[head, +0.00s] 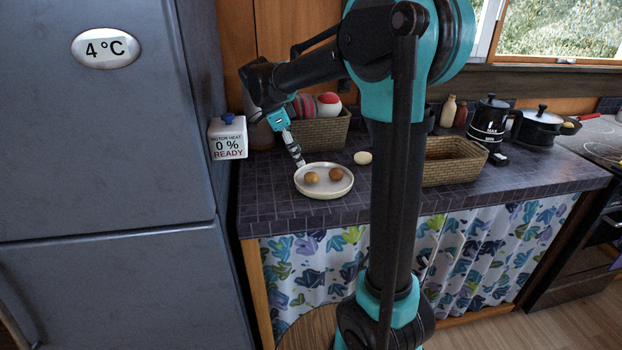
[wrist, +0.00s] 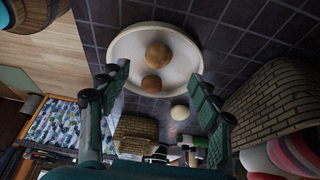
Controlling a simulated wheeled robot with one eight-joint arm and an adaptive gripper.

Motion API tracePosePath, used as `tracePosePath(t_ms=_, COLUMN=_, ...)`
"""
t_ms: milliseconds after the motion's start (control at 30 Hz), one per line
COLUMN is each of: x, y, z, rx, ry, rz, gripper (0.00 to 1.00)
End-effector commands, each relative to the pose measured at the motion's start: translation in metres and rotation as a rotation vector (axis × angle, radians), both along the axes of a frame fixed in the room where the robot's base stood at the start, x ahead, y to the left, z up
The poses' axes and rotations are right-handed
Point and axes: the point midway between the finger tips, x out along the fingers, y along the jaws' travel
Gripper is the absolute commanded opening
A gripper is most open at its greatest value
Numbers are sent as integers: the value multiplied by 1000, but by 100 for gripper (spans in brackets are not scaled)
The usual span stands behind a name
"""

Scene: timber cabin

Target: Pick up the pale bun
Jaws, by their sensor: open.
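The pale bun (head: 363,158) sits on the dark tiled counter, just right of and behind a white plate (head: 324,193). The wrist view also shows the pale bun (wrist: 180,112), off the plate and nearer the right finger. Two brown buns, a lighter one (head: 312,178) and a darker one (head: 336,174), rest on the plate. My gripper (head: 296,153) is above the plate's back left side, apart from the pale bun. In the wrist view my gripper (wrist: 158,75) has its fingers spread wide, with nothing held between them.
A wicker basket (head: 325,134) with red and striped items stands behind the plate. Another basket (head: 455,175) is right of my arm column. A black kettle (head: 488,124) and a pot (head: 537,130) stand farther right. The fridge (head: 110,200) is left. Counter left of the plate is clear.

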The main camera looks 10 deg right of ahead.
Motion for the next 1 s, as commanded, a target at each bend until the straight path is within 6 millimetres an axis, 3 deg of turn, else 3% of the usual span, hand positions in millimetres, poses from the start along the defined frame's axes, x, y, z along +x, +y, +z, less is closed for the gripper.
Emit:
tracePosePath(t_ms=133, x=0, y=-9, z=-22, rx=0, ry=0, rz=0, gripper=63)
tracePosePath(t_ms=433, x=0, y=-19, z=-41, rx=0, ry=0, rz=-1, gripper=63)
tracePosePath(t_ms=700, x=-1, y=-36, z=-72, rx=0, ry=1, rz=0, gripper=63)
tracePosePath(t_ms=1000, x=-2, y=-38, z=-78, rx=0, ry=0, rz=1, gripper=63)
